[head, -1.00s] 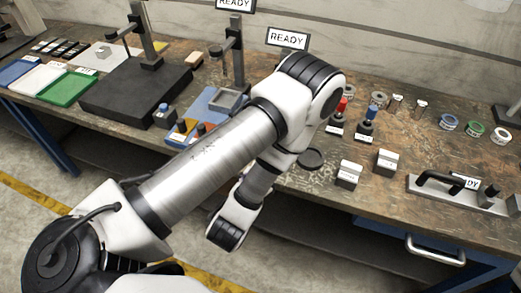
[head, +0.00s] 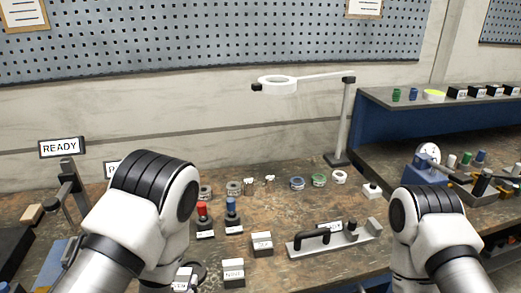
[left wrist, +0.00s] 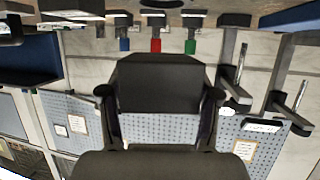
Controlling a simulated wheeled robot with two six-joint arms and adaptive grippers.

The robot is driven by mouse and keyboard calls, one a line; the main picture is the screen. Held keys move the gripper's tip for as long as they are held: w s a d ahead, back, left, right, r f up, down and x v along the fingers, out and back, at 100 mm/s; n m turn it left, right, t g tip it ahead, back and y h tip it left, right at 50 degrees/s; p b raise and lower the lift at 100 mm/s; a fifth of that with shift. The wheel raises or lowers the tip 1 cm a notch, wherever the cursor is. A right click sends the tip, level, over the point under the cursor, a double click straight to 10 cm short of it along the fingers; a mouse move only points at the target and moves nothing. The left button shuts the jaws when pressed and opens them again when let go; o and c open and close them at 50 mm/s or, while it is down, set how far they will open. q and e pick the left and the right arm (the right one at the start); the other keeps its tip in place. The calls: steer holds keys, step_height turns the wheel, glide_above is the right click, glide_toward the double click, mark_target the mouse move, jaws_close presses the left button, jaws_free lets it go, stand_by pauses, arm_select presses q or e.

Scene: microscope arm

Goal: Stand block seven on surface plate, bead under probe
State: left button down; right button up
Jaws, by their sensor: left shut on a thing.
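In the left wrist view, which is upside down, my left gripper (left wrist: 160,94) is shut on a dark, box-shaped thing (left wrist: 160,72) between its two fingers. No number or bead can be made out on it. Two small labelled blocks (head: 262,243) (head: 233,270) stand on the bench with unreadable labels. My right arm enters at the right, its gripper out of sight.
A gauge stand (head: 68,190) with a READY sign stands left of my left arm. A red-topped and a blue-topped tool (head: 231,211), several rings and a long fixture with a black handle (head: 312,241) occupy the bench. A ring lamp (head: 277,85) overhangs the back.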

arm_select(q)
steer(key=shift+s+d+f, duration=0.1)
steer(key=shift+f, duration=0.15)
stand_by(0.3)
steer(key=shift+a+r, duration=0.2)
steer(key=shift+r, duration=0.35)
steer(key=shift+s+a+r+n+y, duration=0.2)
steer(key=shift+a+r+y, duration=0.05)
steer(key=shift+a+r, duration=0.15)
steer(key=shift+s+a+r+n+y, duration=0.15)
steer(key=shift+a+r+n+y, duration=0.1)
steer(key=shift+a, duration=0.1)
steer(key=s+a+f+n+y, duration=0.1)
steer(key=s+a+f, duration=0.3)
steer(key=s, duration=0.5)
steer(key=shift+s+f+n+y, duration=0.15)
steer(key=shift+f+n+y, duration=0.2)
steer(key=shift+f+y, duration=0.3)
